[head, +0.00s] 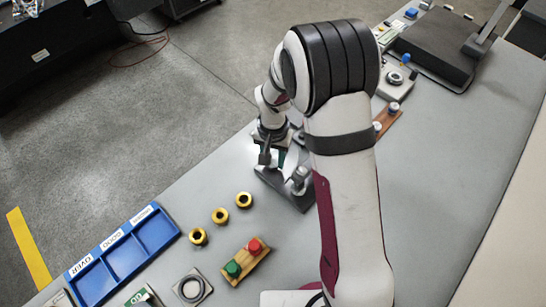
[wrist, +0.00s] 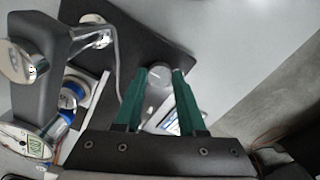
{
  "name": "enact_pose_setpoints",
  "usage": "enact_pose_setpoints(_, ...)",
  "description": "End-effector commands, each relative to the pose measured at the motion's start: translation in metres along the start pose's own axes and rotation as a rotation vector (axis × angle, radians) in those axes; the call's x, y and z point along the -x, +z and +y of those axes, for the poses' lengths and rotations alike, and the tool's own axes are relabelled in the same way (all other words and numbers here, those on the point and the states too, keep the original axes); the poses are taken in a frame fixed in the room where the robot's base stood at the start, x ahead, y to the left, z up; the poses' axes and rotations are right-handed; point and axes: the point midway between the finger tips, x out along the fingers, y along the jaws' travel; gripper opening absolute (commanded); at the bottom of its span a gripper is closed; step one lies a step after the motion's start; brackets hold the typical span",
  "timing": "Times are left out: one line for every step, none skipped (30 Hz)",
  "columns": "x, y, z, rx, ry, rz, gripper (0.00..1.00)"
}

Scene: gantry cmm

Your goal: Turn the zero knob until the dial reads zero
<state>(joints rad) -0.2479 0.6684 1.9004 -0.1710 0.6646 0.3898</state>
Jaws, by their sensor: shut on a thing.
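My gripper (wrist: 161,82) shows in the wrist view with two green fingers. Its fingertips stand on either side of a pale grey round knob (wrist: 158,74) and are shut on it. The knob sits on a dark base plate (wrist: 180,42). A dial gauge (wrist: 22,143) is at the lower left, cut by the frame edge and seen too obliquely to read its pointer. In the head view my gripper (head: 278,157) is low over the dark plate (head: 290,197), beside a silver post (head: 300,178). My arm hides part of this area, and the knob cannot be made out there.
A blue labelled tray (head: 158,238), several yellow rings, including one ring (head: 220,215), and a wooden block (head: 259,262) with red and green knobs lie at the lower left. Other devices (head: 397,80) stand beyond my arm. The right of the table (head: 460,180) is clear.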

Motion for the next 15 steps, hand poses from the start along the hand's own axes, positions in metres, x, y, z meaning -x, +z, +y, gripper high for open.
enact_pose_setpoints(0.0002, -0.0001, 0.0, 0.0, 0.0, 0.0, 0.0)
enact_pose_setpoints(0.0002, -0.0001, 0.0, 0.0, 0.0, 0.0, 0.0)
enact_pose_setpoints(0.0003, -0.0001, 0.0, 0.0, 0.0, 0.0, 0.0)
enact_pose_setpoints(0.0003, -0.0001, 0.0, 0.001, 0.0, 0.0, 0.0)
enact_pose_setpoints(0.0003, -0.0001, 0.0, 0.002, 0.0, 0.0, 0.0)
enact_pose_setpoints(0.0003, -0.0001, 0.0, 0.006, 0.0, 0.0, 0.0)
enact_pose_setpoints(0.0004, -0.0001, 0.0, 0.01, 0.0, 0.0, 0.0)
enact_pose_setpoints(0.0004, -0.0001, 0.0, 0.017, 0.0, 0.0, 0.0)
enact_pose_setpoints(0.0004, -0.0001, 0.0, 0.029, 0.0, 0.0, 0.0)
enact_pose_setpoints(0.0004, -0.0001, 0.0, 0.039, 0.0, 0.0, 0.0)
enact_pose_setpoints(0.0004, -0.0001, 0.0, 0.052, 0.0, 0.0, 0.0)
enact_pose_setpoints(0.0004, -0.0001, 0.0, 0.071, 0.0, 0.0, 0.0)
enact_pose_setpoints(0.0005, -0.0001, 0.0, 0.089, 0.0, 0.0, 0.0)
enact_pose_setpoints(0.0005, -0.0001, 0.0, 0.107, 0.0, 0.0, 0.0)
enact_pose_setpoints(0.0005, -0.0001, 0.0, 0.133, 0.0, 0.0, 0.0)
